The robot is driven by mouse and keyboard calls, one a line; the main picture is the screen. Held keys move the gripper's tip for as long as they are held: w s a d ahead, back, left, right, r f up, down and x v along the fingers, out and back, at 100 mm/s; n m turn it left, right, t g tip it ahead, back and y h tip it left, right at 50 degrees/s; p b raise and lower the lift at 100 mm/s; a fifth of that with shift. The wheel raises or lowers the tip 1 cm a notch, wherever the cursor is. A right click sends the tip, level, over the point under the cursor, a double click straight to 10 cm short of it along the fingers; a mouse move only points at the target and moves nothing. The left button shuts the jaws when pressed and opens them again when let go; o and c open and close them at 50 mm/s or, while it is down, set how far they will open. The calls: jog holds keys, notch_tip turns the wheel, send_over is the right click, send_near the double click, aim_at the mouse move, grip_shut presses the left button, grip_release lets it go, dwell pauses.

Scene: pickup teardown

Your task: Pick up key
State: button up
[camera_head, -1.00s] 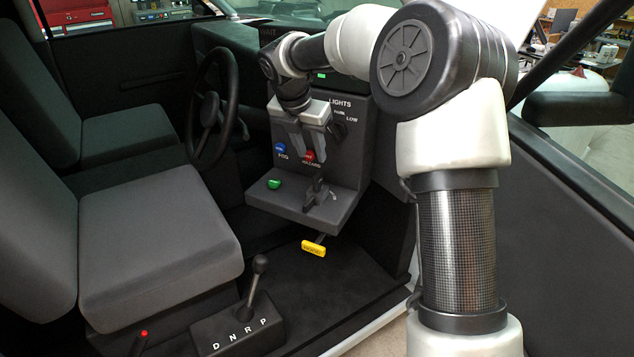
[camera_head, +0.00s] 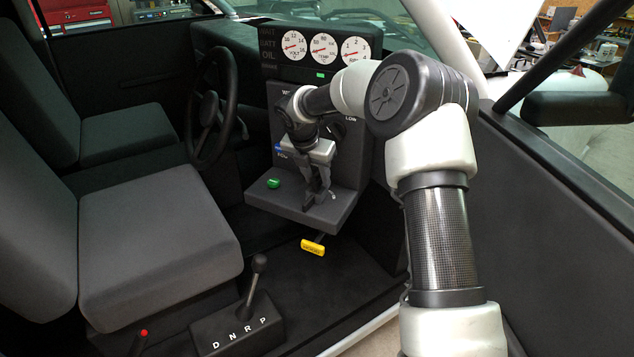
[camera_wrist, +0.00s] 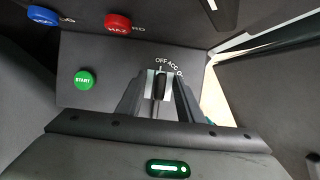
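The black key (camera_wrist: 158,88) stands in the ignition switch in the wrist view, under the labels OFF and ACC. My gripper (camera_wrist: 159,105) is open, with one dark finger on each side of the key and visible gaps between. In the head view, my gripper (camera_head: 317,178) points down over the ledge at the ignition. The key there is largely hidden behind the fingers. I cannot tell how deep the fingertips reach along the key.
A green START button (camera_wrist: 85,81) sits left of the key. Red HAZARD (camera_wrist: 118,22) and blue (camera_wrist: 43,17) knobs are on the panel above. A yellow handle (camera_head: 313,247) hangs below the ledge (camera_head: 268,201). The steering wheel (camera_head: 209,108) stands to the left.

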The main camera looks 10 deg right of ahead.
jog(key=shift+c, duration=0.6)
grip_shut()
jog(key=shift+r, duration=0.1)
